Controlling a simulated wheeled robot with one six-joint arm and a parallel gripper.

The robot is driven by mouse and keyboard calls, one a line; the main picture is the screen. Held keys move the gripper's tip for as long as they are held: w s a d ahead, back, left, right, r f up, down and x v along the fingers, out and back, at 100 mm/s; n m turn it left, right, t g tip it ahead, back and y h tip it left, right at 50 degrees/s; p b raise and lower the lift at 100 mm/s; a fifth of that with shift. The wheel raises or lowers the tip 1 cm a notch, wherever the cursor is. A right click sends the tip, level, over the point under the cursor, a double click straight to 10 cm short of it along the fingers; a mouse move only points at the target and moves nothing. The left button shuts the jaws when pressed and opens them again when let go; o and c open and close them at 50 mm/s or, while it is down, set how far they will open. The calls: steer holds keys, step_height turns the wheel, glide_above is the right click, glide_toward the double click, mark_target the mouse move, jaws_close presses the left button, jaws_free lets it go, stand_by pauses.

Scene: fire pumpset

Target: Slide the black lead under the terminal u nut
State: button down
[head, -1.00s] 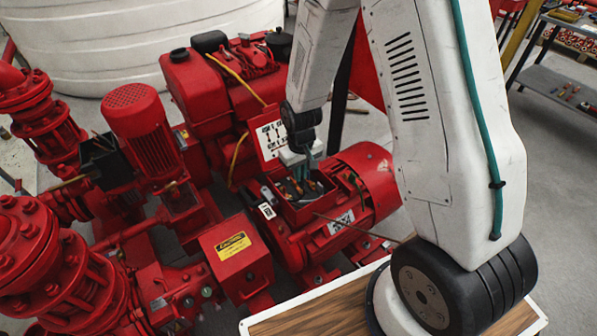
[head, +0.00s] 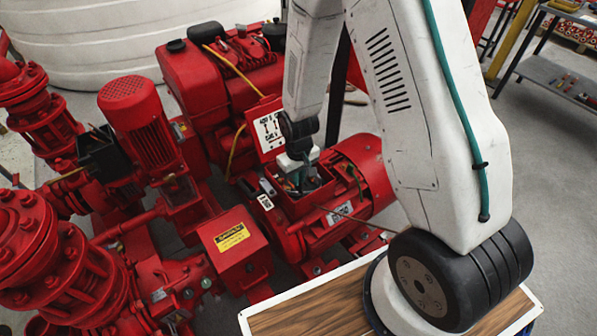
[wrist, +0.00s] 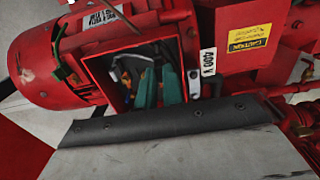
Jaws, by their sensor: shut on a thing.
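The open red terminal box (head: 322,195) sits on top of the red motor (head: 372,172); its rim also shows in the wrist view (wrist: 108,97). My gripper (head: 299,182) reaches down into this box. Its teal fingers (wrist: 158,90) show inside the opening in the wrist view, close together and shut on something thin. The black lead cannot be made out clearly between the fingers. Small coloured leads and metal parts (wrist: 127,80) lie beside the fingers. The terminal u nut is too small or hidden to tell apart.
The box walls stand close around my fingers. A white wiring diagram plate (head: 269,133) stands behind the box. A red box with a yellow caution label (head: 232,237) is to the front left. Red pumps and pipes (head: 40,250) fill the left side.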

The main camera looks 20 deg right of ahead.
mark_target(298, 191)
steer(key=shift+f, duration=3.5)
steer(key=shift+f, duration=0.15)
steer(key=shift+w+a, duration=0.25)
steer(key=shift+w, duration=1.05)
steer(key=c, duration=1.1)
jaws_free()
steer(key=shift+c, duration=0.2)
steer(key=shift+r, duration=4.5)
